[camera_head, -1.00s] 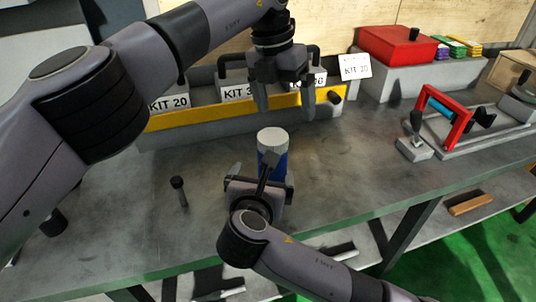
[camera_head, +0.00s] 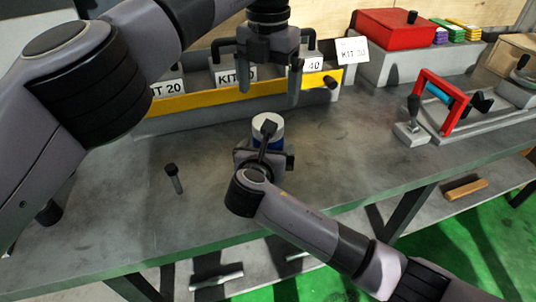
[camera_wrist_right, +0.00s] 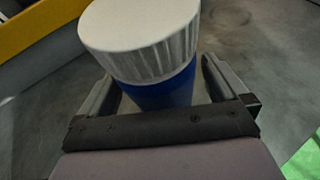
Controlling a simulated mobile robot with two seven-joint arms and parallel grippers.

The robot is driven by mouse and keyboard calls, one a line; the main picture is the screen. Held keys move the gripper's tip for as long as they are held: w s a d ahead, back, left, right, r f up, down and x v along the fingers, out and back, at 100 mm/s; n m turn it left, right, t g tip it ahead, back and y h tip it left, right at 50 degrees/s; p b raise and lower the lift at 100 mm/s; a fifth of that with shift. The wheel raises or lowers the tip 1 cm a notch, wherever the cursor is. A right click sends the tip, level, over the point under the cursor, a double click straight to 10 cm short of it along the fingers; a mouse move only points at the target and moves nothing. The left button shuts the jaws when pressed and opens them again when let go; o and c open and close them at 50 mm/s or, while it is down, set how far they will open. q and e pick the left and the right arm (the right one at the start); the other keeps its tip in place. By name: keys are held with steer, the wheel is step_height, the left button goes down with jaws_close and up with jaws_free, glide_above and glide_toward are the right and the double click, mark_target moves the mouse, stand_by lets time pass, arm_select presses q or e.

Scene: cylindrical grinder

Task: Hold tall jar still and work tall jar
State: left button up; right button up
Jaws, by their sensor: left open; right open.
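The tall jar (camera_head: 268,127) stands upright on the grey bench, with a white ribbed lid and a blue body. In the right wrist view its lid (camera_wrist_right: 140,35) and blue body (camera_wrist_right: 165,92) fill the middle. My right gripper (camera_head: 265,158) is low at the jar's near side, with its open fingers on either side of the blue body. The fingertips are partly hidden by the jar and the wrist. My left gripper (camera_head: 268,92) is open and empty, pointing down above and behind the jar, apart from it.
A yellow-edged rack (camera_head: 200,103) with KIT cards runs behind the jar. A red box (camera_head: 398,25) and a red-framed fixture (camera_head: 440,100) are at the right. The bench right of the jar is clear.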

jaws_close()
arm_select(q)
steer(key=m, duration=1.1)
steer(key=shift+m, duration=0.4)
steer(key=m, duration=0.4)
steer(key=shift+m, duration=0.3)
steer(key=m, duration=0.6)
steer(key=shift+f, duration=4)
